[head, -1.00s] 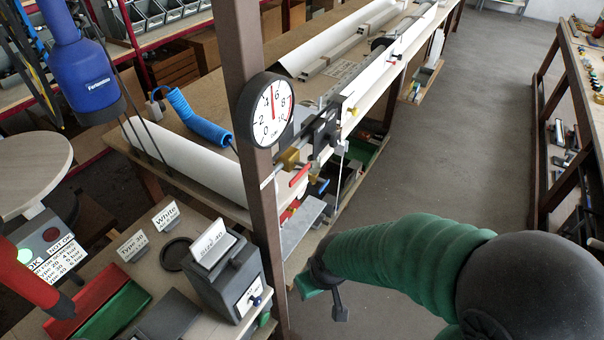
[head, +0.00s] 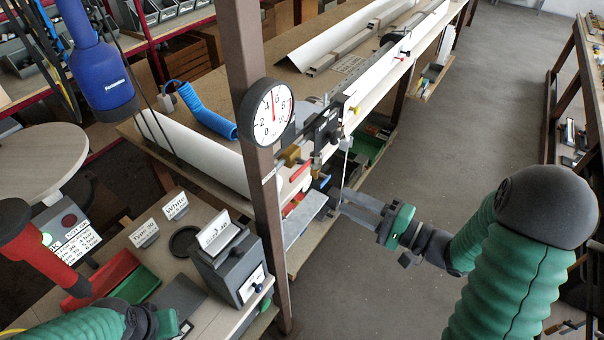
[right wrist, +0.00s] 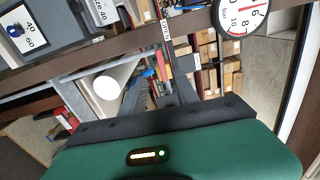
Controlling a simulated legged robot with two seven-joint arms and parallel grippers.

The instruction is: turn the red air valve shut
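The red air valve lever (head: 299,172) sits beside a brass fitting (head: 290,155), just right of the brown post and below the gauge. It slants up to the right. My right gripper (head: 347,203) is right of and below the lever, apart from it, pointing left over the bench's front edge. Its two fingers stand apart and empty; the right wrist view shows the gap between them (right wrist: 160,92).
A round pressure gauge (head: 267,113) is on the brown post (head: 244,60); its needle points almost straight up. A grey box (head: 228,265) with a size card stands left of the post. A blue coiled hose (head: 208,118) lies on the bench. The floor (head: 440,120) to the right is clear.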

